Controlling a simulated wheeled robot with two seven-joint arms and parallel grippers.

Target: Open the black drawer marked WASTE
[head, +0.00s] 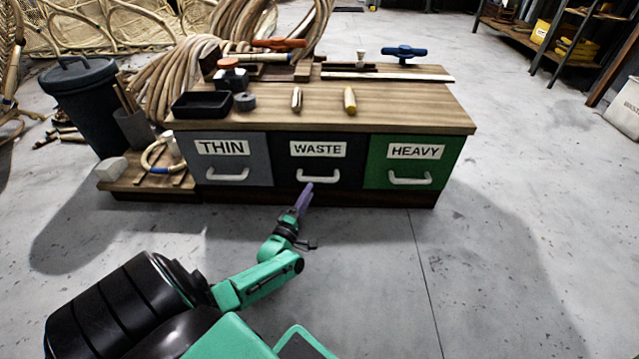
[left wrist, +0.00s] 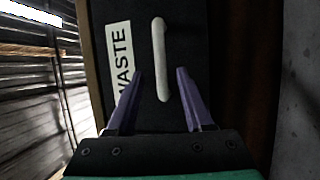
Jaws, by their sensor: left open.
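The black drawer marked WASTE (head: 318,163) is the middle one of three in the wooden bench, and it looks shut. Its white handle (head: 317,176) is a horizontal bar below the label. My left gripper (head: 306,190) is just in front of the drawer, at the handle's lower edge in the head view. In the left wrist view the two purple fingers of my left gripper (left wrist: 160,75) are apart, with the white handle (left wrist: 160,60) showing between and beyond them. The handle runs lengthwise between the fingers. I cannot tell whether they touch it. My right gripper is not in view.
A grey THIN drawer (head: 228,165) is at the left and a green HEAVY drawer (head: 412,167) at the right. Tools and a black tray (head: 201,105) lie on the bench top (head: 420,115). A dark bin (head: 88,105) stands at the left. The floor in front is clear.

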